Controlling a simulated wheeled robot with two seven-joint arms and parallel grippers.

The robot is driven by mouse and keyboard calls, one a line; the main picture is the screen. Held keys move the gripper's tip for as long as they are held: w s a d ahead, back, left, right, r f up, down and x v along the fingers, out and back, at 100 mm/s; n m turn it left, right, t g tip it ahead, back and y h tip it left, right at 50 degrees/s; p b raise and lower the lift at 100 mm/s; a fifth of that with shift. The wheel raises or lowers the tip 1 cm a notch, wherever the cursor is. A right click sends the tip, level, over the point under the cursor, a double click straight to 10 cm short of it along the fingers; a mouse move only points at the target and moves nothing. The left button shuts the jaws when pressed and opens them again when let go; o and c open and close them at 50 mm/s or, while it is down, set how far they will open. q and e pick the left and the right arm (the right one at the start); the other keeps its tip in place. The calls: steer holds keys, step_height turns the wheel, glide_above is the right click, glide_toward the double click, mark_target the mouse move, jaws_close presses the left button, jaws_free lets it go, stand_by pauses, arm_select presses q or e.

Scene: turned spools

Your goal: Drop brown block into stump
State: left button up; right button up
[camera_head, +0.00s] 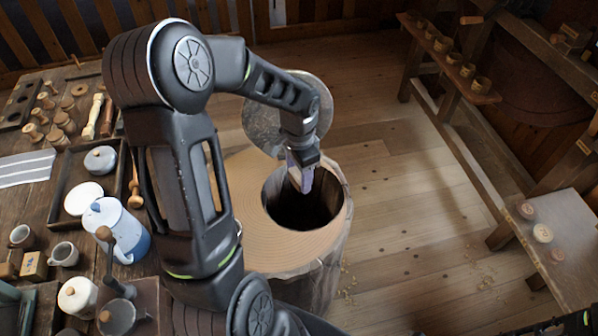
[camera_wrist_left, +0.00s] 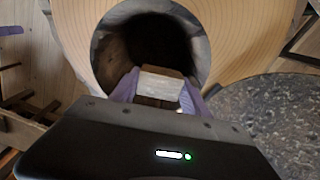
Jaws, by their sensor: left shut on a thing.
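The stump (camera_head: 250,215) stands on the floor with a ringed top and a round dark hollow. In the left wrist view its pale top (camera_wrist_left: 245,35) surrounds the hollow. My left gripper (camera_head: 303,178) points down over the hollow, near its far side. In the left wrist view its purple fingers (camera_wrist_left: 160,92) are shut on the brown block (camera_wrist_left: 160,84), whose facing side looks pale in the light. The block sits between the fingertips with the hollow behind it. In the head view the block is hard to make out. My right gripper is not in view.
A round grey disc (camera_head: 262,120) stands behind the stump. The table at left holds a blue-white pot (camera_head: 128,232), a tray (camera_head: 60,200), mugs and turned wooden pieces. A bench (camera_head: 565,240) stands at right. The floor between is mostly clear.

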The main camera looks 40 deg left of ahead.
mark_target(299, 175)
arm_select(q)
steer(key=shift+f+b, duration=1.15)
steer(key=shift+f, duration=0.9)
steer(key=o, duration=1.4)
steer(key=shift+r, duration=0.15)
step_height(299, 175, up, 8)
steer(key=shift+f+b, duration=0.2)
steer(key=shift+b, duration=0.25)
steer(key=shift+f, duration=0.1)
